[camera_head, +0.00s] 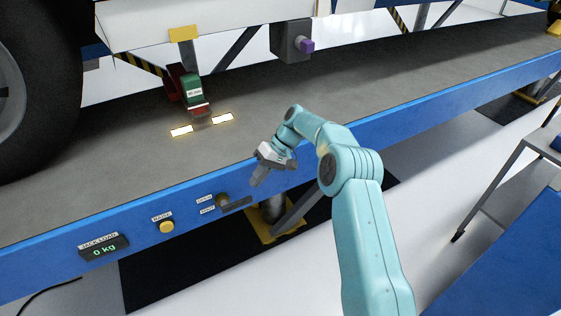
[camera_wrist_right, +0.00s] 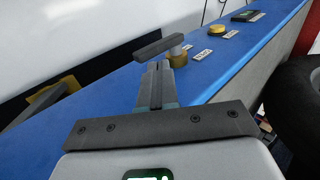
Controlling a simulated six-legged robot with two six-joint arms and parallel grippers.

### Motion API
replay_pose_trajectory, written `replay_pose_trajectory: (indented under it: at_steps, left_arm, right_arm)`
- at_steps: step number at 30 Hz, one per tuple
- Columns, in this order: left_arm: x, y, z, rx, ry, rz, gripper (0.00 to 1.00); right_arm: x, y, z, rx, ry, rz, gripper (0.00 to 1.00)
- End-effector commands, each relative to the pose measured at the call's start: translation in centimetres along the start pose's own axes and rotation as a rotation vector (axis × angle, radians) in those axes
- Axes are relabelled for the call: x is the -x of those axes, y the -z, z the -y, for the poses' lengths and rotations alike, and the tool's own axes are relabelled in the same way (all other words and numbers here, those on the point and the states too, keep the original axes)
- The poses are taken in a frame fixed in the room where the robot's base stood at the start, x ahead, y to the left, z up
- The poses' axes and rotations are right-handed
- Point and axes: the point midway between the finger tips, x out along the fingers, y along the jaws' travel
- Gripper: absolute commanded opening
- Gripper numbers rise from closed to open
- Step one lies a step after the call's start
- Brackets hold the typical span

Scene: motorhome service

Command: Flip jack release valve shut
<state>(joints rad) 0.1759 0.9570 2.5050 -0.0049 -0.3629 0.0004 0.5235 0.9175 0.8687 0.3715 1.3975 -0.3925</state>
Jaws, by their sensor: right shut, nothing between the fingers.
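The jack release valve is a dark bar lever (camera_head: 237,204) on a brass stem (camera_head: 222,198), on the front face of the blue beam. Its bar points right, away from the OPEN (camera_head: 204,198) and SHUT (camera_head: 207,210) labels. My right gripper (camera_head: 256,181) is shut and empty, just above and right of the lever's free end. In the right wrist view, the closed fingers (camera_wrist_right: 157,74) point toward the lever (camera_wrist_right: 162,46) and its brass base (camera_wrist_right: 178,58). I cannot tell whether they touch. My left gripper is not in view.
A yellow button (camera_head: 167,227) and a JACK LOAD display (camera_head: 103,247) reading 0 kg sit farther left on the beam. A blue-topped table (camera_head: 510,250) stands at right.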

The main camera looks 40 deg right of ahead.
Motion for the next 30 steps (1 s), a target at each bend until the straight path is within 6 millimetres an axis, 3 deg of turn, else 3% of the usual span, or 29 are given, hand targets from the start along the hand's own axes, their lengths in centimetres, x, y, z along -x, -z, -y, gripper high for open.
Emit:
replay_pose_trajectory:
  at_steps: [12,30]
  left_arm:
    - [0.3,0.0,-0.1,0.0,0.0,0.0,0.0]
    - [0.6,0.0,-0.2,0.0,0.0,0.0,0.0]
  right_arm:
    - [5.7,0.2,-2.9,0.001,0.001,-0.002,0.0]
    - [6.7,0.0,-3.7,0.002,0.001,0.0,0.0]
